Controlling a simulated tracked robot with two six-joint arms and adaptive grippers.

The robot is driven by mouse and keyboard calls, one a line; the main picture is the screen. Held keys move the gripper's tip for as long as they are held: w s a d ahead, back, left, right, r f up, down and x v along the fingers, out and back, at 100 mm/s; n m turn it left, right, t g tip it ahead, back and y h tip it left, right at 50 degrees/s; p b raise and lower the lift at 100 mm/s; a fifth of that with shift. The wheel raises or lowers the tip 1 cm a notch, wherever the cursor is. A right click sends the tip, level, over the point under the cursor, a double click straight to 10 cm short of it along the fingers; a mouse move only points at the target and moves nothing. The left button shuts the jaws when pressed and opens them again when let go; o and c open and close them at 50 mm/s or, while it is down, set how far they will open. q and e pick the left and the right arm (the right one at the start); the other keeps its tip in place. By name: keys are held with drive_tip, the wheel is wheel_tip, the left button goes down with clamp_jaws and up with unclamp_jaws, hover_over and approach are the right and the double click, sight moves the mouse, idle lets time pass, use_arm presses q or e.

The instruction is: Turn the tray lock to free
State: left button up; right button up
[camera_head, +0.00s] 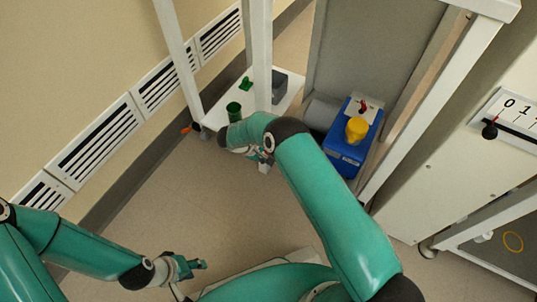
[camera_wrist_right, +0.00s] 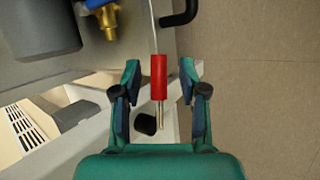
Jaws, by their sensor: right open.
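In the right wrist view a red handle (camera_wrist_right: 158,77) on a thin metal rod lies between the spread fingers of my right gripper (camera_wrist_right: 163,92), with space on both sides. I cannot tell for sure whether this handle belongs to the tray lock. In the head view my right gripper (camera_head: 265,164) is partly hidden by its own arm, near the white post. My left gripper (camera_head: 190,268) is low at the left, away from the furniture; its finger gap is too small to judge.
A numbered panel (camera_head: 517,113) is at far right. The floor in front is clear.

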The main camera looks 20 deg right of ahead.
drive_tip(key=shift+r, duration=0.1)
drive_tip(key=v, duration=1.1)
drive_tip(key=shift+a+r, duration=0.2)
drive_tip(key=shift+a, duration=0.15)
